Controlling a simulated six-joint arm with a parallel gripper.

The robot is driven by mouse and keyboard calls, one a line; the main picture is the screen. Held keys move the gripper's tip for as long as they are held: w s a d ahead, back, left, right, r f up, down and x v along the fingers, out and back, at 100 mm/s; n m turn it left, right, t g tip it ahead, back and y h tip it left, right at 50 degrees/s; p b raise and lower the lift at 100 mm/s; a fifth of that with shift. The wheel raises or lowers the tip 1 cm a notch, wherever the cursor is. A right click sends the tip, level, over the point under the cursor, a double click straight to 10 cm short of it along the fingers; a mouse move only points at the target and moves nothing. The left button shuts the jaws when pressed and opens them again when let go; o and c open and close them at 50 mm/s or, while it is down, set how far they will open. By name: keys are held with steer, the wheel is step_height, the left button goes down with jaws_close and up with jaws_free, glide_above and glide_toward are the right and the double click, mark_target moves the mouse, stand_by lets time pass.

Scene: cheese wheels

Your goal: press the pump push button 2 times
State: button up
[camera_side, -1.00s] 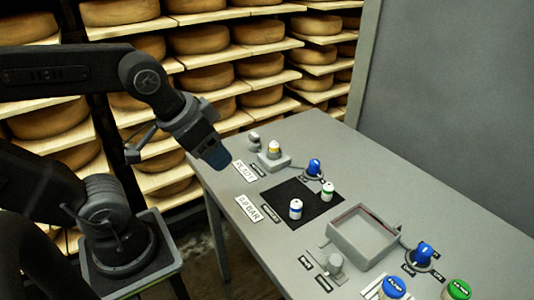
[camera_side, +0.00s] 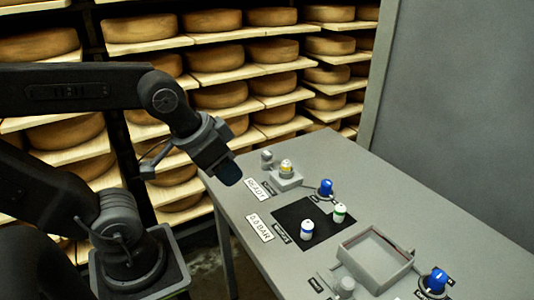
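No push button marked as the pump shows in the side view now; the near end of the panel is cut off by the bottom edge. My gripper (camera_side: 229,173) hangs in the air near the far left edge of the grey table (camera_side: 400,180), tilted down to the right. It is close to the READY sign (camera_side: 257,189) in the picture and holds nothing that I can see. Its fingertips are dark and small, so I cannot tell if they are open or shut.
A blue knob (camera_side: 325,188), a yellow-and-white piece on a grey block (camera_side: 286,166), white-bodied pieces on a black mat (camera_side: 289,219), an empty grey tray (camera_side: 344,251) and another blue knob (camera_side: 436,280) occupy the table. A 0.0 BAR sign (camera_side: 260,228) lies left. Cheese shelves stand behind.

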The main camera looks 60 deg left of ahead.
jaws_close()
stand_by(1.3)
